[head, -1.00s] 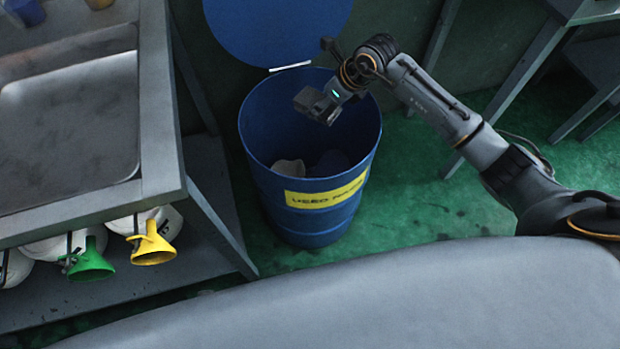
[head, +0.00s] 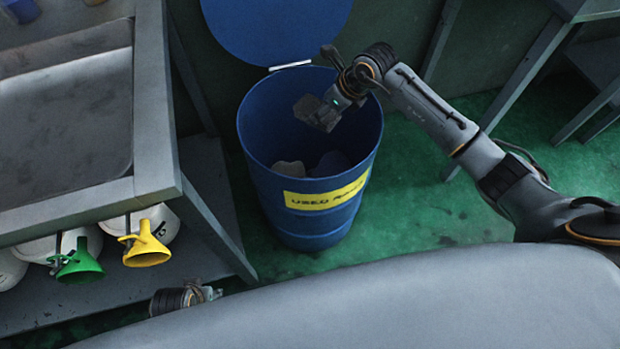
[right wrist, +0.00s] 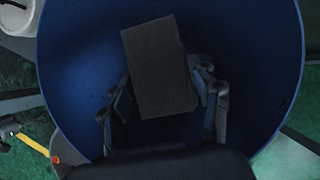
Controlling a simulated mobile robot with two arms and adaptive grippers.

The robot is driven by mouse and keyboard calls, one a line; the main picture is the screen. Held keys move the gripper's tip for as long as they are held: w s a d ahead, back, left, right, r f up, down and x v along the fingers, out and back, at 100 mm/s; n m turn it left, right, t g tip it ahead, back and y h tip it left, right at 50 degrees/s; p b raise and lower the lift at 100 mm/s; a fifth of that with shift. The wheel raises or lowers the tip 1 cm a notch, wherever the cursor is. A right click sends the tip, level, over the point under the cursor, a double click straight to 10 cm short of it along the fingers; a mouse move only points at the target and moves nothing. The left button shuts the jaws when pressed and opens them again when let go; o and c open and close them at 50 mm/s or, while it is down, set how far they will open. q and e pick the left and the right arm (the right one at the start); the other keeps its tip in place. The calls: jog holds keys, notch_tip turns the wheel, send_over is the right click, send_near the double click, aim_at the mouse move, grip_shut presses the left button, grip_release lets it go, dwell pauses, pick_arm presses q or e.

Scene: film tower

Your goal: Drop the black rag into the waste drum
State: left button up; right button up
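The black rag (head: 312,112) is a dark, flat, block-like piece in my right gripper (head: 326,108), over the open mouth of the waste drum. In the right wrist view the rag (right wrist: 160,75) lies between the two fingers (right wrist: 165,100), which flank it closely on both sides. The waste drum (head: 312,218) is blue, with a yellow "used rags" label and its round lid (head: 275,30) raised behind. The drum's wall surrounds the rag in the right wrist view. My left gripper (head: 208,292) shows small at the bottom; its fingers are unclear.
A pale cloth (head: 289,169) and a dark bluish one (head: 332,163) lie inside the drum. A metal bench (head: 150,150) with a sink stands left, with a green funnel (head: 78,265) and a yellow funnel (head: 146,250) below. Green floor is open right of the drum.

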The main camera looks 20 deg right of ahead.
jog(key=o, duration=0.5)
jog(key=shift+r, duration=0.1)
jog(key=v, duration=1.2)
